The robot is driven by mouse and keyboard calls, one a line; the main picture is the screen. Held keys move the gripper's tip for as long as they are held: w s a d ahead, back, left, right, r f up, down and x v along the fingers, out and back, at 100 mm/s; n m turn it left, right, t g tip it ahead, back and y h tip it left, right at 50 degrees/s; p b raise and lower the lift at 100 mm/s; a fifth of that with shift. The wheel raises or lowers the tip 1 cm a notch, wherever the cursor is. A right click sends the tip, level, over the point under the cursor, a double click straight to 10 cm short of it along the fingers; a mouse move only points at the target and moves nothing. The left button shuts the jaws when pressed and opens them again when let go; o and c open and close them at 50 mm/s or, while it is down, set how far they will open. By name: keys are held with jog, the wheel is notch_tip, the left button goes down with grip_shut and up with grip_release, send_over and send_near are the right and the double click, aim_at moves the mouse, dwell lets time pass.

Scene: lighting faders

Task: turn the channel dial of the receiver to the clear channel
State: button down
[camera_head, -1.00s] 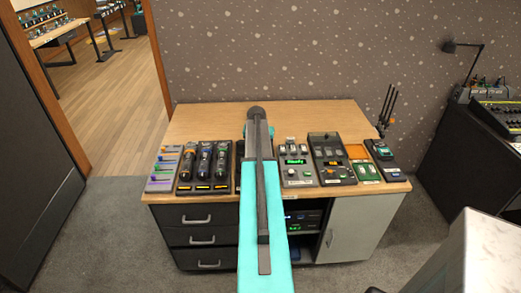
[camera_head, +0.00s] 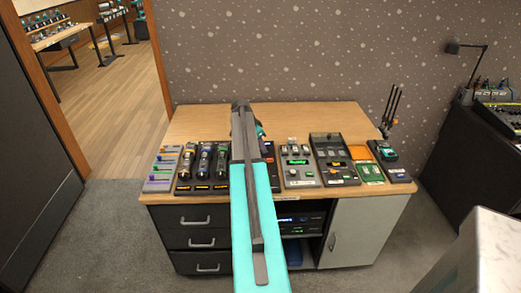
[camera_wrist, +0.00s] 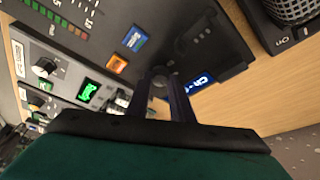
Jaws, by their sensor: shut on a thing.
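The receiver is a dark panel (camera_wrist: 205,38) that fills the upper middle of the wrist view, with a level meter, an orange and a blue label and a blue display (camera_wrist: 203,79) reading "Ch" and something cut off. My gripper (camera_wrist: 162,79) is at the panel, its two fingers closed on a small round dark dial (camera_wrist: 159,74) beside the display. One finger hides part of the display, so the channel number cannot be read. In the head view my arm covers most of the receiver (camera_head: 269,152); only its right edge shows.
A unit with a green display (camera_head: 297,162) stands right of the receiver, and handheld microphones in a dark holder (camera_head: 203,165) stand left of it. The wooden desk (camera_head: 315,115) is bare behind the device row. A grey unit (camera_wrist: 55,80) lies close beside the panel.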

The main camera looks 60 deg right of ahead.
jog(key=shift+d+m+g+y+b, duration=0.15)
jog(key=shift+m+g+y+b, duration=0.3)
jog(key=shift+m, duration=1.15)
jog(key=c, duration=1.6)
grip_release()
jog(key=shift+o, duration=0.2)
jog(key=shift+w+r, duration=0.1)
jog(key=shift+w+a+r, duration=0.1)
jog(key=shift+a+r, duration=0.1)
jog(key=shift+r, duration=0.15)
jog(key=b+v, duration=0.2)
jog(key=v, duration=1)
jog(key=shift+a+r, duration=0.2)
jog(key=shift+r, duration=0.15)
